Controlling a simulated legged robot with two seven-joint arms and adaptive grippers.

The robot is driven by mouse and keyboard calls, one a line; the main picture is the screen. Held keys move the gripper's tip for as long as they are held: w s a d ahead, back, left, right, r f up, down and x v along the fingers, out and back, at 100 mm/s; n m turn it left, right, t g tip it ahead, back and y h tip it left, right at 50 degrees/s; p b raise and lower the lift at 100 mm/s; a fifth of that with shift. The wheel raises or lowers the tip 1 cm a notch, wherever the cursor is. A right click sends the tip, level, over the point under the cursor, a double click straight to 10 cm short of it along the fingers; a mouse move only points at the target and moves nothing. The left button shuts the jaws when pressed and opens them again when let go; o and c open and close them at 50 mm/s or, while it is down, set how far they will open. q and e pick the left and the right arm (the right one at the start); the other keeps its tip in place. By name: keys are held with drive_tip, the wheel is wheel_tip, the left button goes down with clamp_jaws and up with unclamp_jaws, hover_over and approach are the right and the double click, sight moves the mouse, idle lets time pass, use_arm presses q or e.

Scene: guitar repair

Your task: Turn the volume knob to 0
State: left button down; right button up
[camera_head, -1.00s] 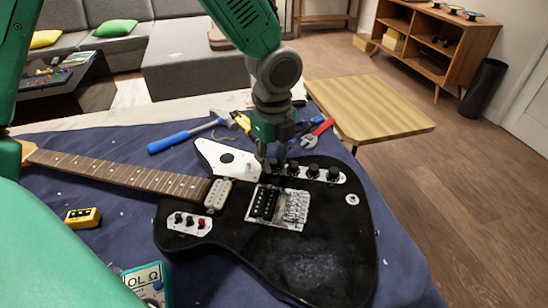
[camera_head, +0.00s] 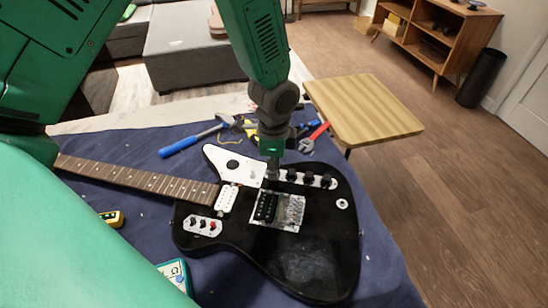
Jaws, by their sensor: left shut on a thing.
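The black electric guitar (camera_head: 304,250) lies on the blue cloth with its neck pointing left. A row of black knobs stands on a metal strip by the body's upper edge, with a middle knob (camera_head: 308,178) and a right-end knob (camera_head: 326,181) in plain view. My left gripper (camera_head: 273,173) points down at the left end of this row. It is shut on the leftmost knob, which its fingers mostly hide. I cannot read any markings or the knob's turn. My right gripper is not in view.
A blue-handled hammer (camera_head: 190,142) and red-handled pliers (camera_head: 318,131) lie behind the guitar. A yellow pedal (camera_head: 112,218) and a teal meter (camera_head: 176,273) lie at the left on the blue cloth (camera_head: 392,285). A wooden table (camera_head: 365,108) stands beyond.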

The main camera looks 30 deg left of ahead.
use_arm(q)
drive_tip(key=n+p, duration=0.2)
drive_tip(key=n, duration=0.1)
drive_tip(key=shift+w+r, duration=0.1)
drive_tip(key=shift+r, duration=0.05)
drive_tip(key=shift+w+n+p, duration=0.1)
drive_tip(key=shift+n+p, duration=0.8)
drive_tip(key=shift+n, duration=0.5)
drive_tip(key=c, duration=1.4)
unclamp_jaws()
drive_tip(key=shift+c, duration=0.2)
drive_tip(key=shift+o, duration=0.2)
drive_tip(key=shift+d, duration=0.1)
drive_tip(key=shift+r, duration=0.2)
wheel_tip(320, 180, up, 11)
